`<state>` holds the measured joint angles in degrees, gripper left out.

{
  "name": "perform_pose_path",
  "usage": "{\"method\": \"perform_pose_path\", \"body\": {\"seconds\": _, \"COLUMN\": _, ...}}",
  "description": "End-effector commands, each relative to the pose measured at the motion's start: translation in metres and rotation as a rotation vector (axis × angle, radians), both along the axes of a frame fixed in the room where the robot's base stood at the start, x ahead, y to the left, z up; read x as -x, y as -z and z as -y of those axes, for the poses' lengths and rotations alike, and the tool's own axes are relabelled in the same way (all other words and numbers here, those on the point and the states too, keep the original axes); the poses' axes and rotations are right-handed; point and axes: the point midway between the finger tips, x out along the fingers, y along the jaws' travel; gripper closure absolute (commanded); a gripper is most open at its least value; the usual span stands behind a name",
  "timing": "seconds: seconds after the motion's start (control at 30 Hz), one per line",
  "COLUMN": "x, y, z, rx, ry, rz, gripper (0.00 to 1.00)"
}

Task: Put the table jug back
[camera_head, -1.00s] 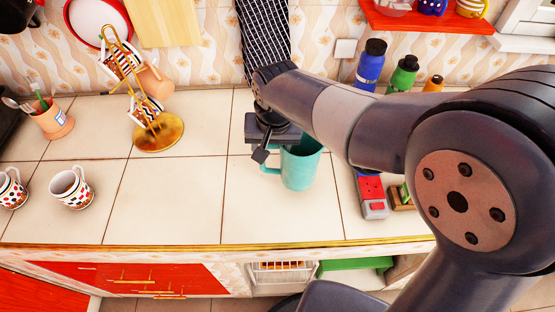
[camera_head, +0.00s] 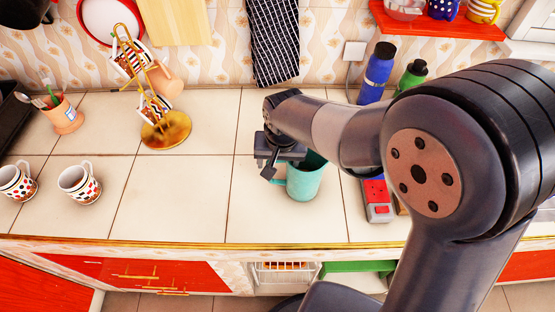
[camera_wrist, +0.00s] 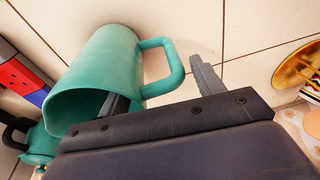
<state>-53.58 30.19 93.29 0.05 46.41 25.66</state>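The teal jug (camera_head: 304,184) stands on the tiled counter, right of the picture's middle in the head view. In the wrist view the jug (camera_wrist: 100,62) shows its open mouth and its handle, which points right. My gripper (camera_head: 280,165) is at the jug's handle side. In the wrist view my gripper (camera_wrist: 158,92) is open, with one finger inside the jug's mouth and the other outside, just beyond the handle. The jug wall and handle lie between the fingers, and a gap shows beside the outer finger. Part of the jug is hidden by my arm in the head view.
Right of the jug lies a red-and-grey power strip (camera_head: 377,200). Blue (camera_head: 377,72) and green (camera_head: 412,76) bottles stand behind my arm. A gold mug stand (camera_head: 168,132) and polka-dot mugs (camera_head: 79,183) are at left. The counter between mugs and jug is clear.

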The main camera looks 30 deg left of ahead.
Motion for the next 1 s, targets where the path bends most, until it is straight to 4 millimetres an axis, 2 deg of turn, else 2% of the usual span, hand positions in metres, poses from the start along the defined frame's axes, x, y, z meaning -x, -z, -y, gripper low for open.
{"method": "perform_pose_path", "body": {"seconds": 0.1, "x": 0.000, "y": 0.000, "z": 0.000, "rx": 0.000, "ry": 0.000, "rz": 0.000, "gripper": 0.28}}
{"method": "perform_pose_path", "body": {"seconds": 0.33, "x": 0.000, "y": -0.001, "z": 0.000, "rx": 0.000, "ry": 0.000, "rz": 0.000, "gripper": 0.28}}
{"method": "perform_pose_path", "body": {"seconds": 0.47, "x": 0.000, "y": -0.008, "z": 0.000, "rx": -0.002, "ry": 0.000, "rz": 0.001, "gripper": 0.28}}
{"method": "perform_pose_path", "body": {"seconds": 0.57, "x": 0.001, "y": -0.023, "z": 0.002, "rx": -0.004, "ry": 0.000, "rz": 0.003, "gripper": 0.28}}
{"method": "perform_pose_path", "body": {"seconds": 0.8, "x": 0.007, "y": -0.075, "z": 0.009, "rx": -0.005, "ry": 0.000, "rz": 0.004, "gripper": 0.28}}
{"method": "perform_pose_path", "body": {"seconds": 1.0, "x": 0.011, "y": -0.108, "z": 0.015, "rx": -0.002, "ry": 0.000, "rz": 0.002, "gripper": 0.28}}
